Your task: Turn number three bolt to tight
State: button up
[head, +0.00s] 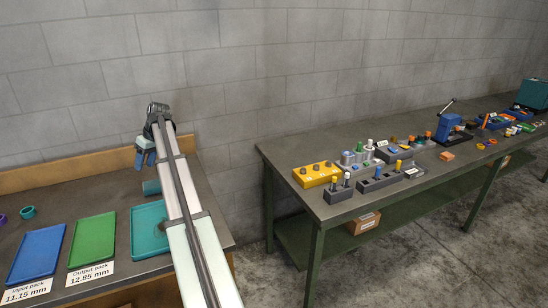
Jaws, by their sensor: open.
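I cannot make out a bolt marked number three in the head view. My gripper (145,158) hangs at the far end of my arm, above the back of the left bench (74,180). Its blue fingers point down, apart and with nothing visible between them. My arm crosses the bench's right part and hides some of it. On the right bench (292,153), a yellow block (316,180) holds several dark round parts, too small to tell whether they are bolts.
Blue (38,254), green (92,240) and teal (149,228) trays lie on the left bench. A teal cylinder (152,187) and teal ring (27,212) stand behind them. A floor gap separates the benches. The right bench holds grey holders (378,180) and a blue press (449,127).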

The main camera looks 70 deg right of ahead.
jog(key=s+d+h, duration=0.1)
jog(key=s+d, duration=1.4)
jog(key=d, duration=0.3)
notch_tip(320, 180, up, 2)
jog(key=m+h, duration=0.3)
send_over(329, 162)
jog(key=s+a, duration=0.2)
jog(key=s, duration=0.4)
jog(key=x, duration=1.3)
jog(key=shift+w+d, duration=0.3)
jog(key=shift+w, duration=0.1)
grip_shut()
